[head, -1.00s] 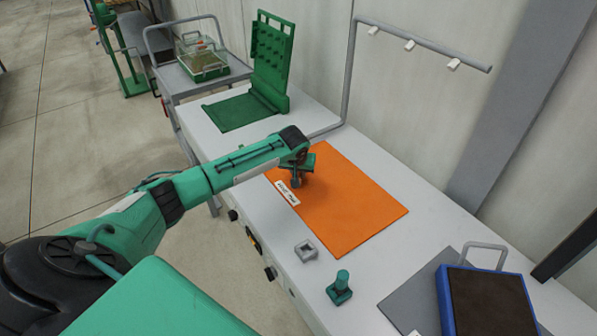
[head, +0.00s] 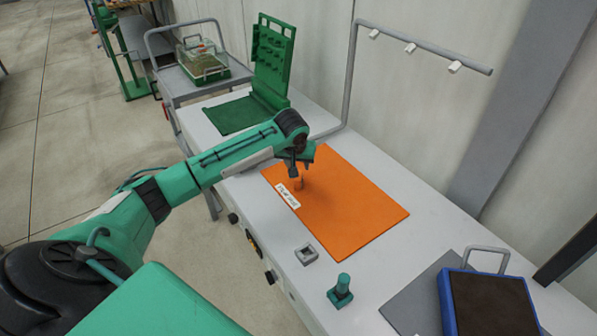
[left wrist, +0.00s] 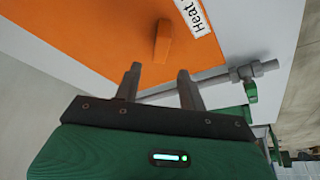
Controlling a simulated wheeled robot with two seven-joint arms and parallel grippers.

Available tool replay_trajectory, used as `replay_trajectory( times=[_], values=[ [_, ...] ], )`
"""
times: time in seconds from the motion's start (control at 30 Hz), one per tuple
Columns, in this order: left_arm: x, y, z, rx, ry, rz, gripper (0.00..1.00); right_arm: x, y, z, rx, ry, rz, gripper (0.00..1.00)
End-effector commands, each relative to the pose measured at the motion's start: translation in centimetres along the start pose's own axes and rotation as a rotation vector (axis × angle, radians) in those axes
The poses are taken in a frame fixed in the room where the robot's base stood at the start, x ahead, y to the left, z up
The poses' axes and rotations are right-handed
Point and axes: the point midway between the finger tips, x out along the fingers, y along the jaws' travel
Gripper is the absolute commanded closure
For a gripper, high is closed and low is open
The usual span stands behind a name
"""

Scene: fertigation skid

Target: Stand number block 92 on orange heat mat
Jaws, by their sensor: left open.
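The orange heat mat (head: 350,205) lies flat on the white bench, with a white label (head: 287,196) at its left edge. A small orange block (head: 299,184) stands on the mat near that label; it also shows in the left wrist view (left wrist: 162,42). Its number is not readable. My left gripper (head: 301,168) is open and empty just above the block. In the left wrist view, the spread fingers (left wrist: 158,78) are clear of the block. My right gripper is not in view.
A green pegboard stand (head: 272,62) is at the back left of the bench. A grey square ring (head: 306,254) and a teal handled piece (head: 341,290) sit near the front edge. A blue-rimmed tray (head: 444,300) is at right. A grey pipe frame (head: 348,75) rises behind.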

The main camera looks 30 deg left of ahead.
Motion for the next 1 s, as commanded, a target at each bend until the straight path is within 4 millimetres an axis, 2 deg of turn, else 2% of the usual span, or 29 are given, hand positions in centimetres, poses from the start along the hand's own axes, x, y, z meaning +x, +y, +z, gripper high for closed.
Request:
replay_trajectory(
  times=[0.13,0.3,1.0],
  values=[
    [-2.3,0.0,0.0,0.001,0.001,0.0,0.59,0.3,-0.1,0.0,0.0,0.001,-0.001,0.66],
    [-3.5,0.0,0.0,0.001,0.0,-0.001,0.59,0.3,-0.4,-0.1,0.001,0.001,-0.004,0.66],
    [-3.6,0.0,0.0,0.0,-0.001,-0.001,0.59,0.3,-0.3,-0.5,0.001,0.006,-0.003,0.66]
  ],
)
